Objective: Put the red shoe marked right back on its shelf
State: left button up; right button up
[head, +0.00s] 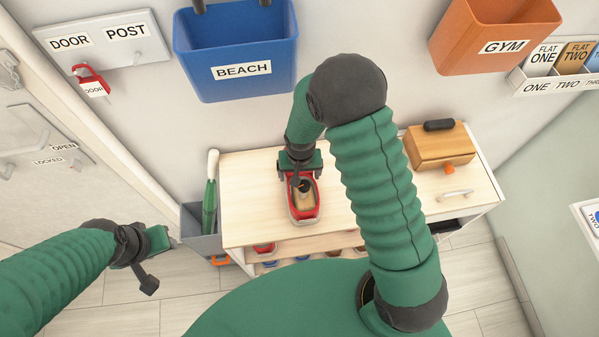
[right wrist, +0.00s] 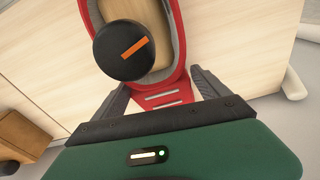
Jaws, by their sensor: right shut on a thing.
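The red shoe (head: 305,209) is over the left part of the pale wooden bench top (head: 250,190), its open top facing up. I cannot tell whether it touches the wood. My right gripper (head: 299,172) is shut on its far end. In the right wrist view the fingers flank the striped end of the red shoe (right wrist: 168,98), and a dark round part hides some of its opening. No right or left mark is readable. Another red shoe (head: 264,248) shows on the shelf (head: 290,256) under the bench top. My left gripper (head: 158,238) hangs left of the bench, its fingers unclear.
A wooden box (head: 436,150) stands on the bench's right. A grey bin (head: 200,225) with a green umbrella (head: 209,205) stands at its left. Blue (head: 240,40) and orange (head: 490,35) wall bins hang above. Other shoes, partly hidden, sit on the shelf. My right arm covers the bench's middle.

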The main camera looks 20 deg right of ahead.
jog(key=o, duration=1.8)
jog(key=shift+c, duration=0.2)
jog(key=shift+s, duration=0.1)
notch_tip(320, 180, up, 12)
jog(key=s, duration=0.2)
jog(key=s+r+n+t, duration=0.1)
jog(key=s+n, duration=0.3)
jog(key=s, duration=0.5)
jog(key=shift+s+d+r, duration=0.15)
jog(key=shift+s+r, duration=0.05)
jog(key=shift+r, duration=0.4)
